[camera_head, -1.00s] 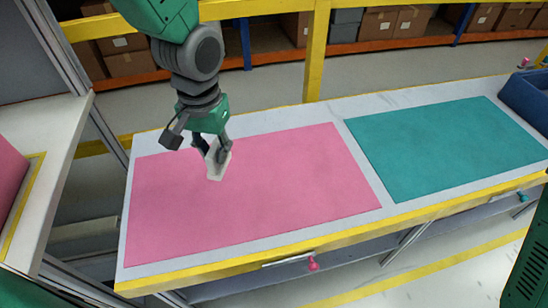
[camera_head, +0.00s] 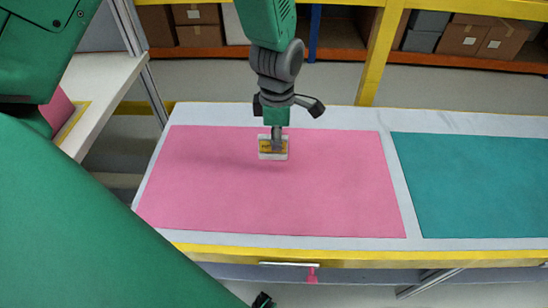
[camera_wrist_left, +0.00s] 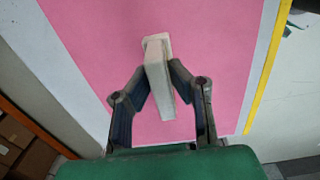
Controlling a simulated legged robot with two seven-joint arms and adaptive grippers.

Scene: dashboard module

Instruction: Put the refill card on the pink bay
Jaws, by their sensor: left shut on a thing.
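The refill card (camera_head: 273,155) is a small white block with a yellow label on its face. My left gripper (camera_head: 276,139) is shut on it, over the back middle of the pink bay (camera_head: 210,195). The card is on edge with its label towards the head camera; I cannot tell whether its lower edge touches the bay. In the left wrist view the pale card (camera_wrist_left: 157,75) is between the fingers of my left gripper (camera_wrist_left: 160,80), with the pink bay (camera_wrist_left: 215,60) behind it. My right gripper is not in view.
A teal bay (camera_head: 475,185) lies to the right on the same white table (camera_head: 395,185). A yellow front edge (camera_head: 330,253) runs along the table. Shelves with boxes (camera_head: 470,40) stand behind. The pink bay around the card is clear. My own green body parts cover the lower left.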

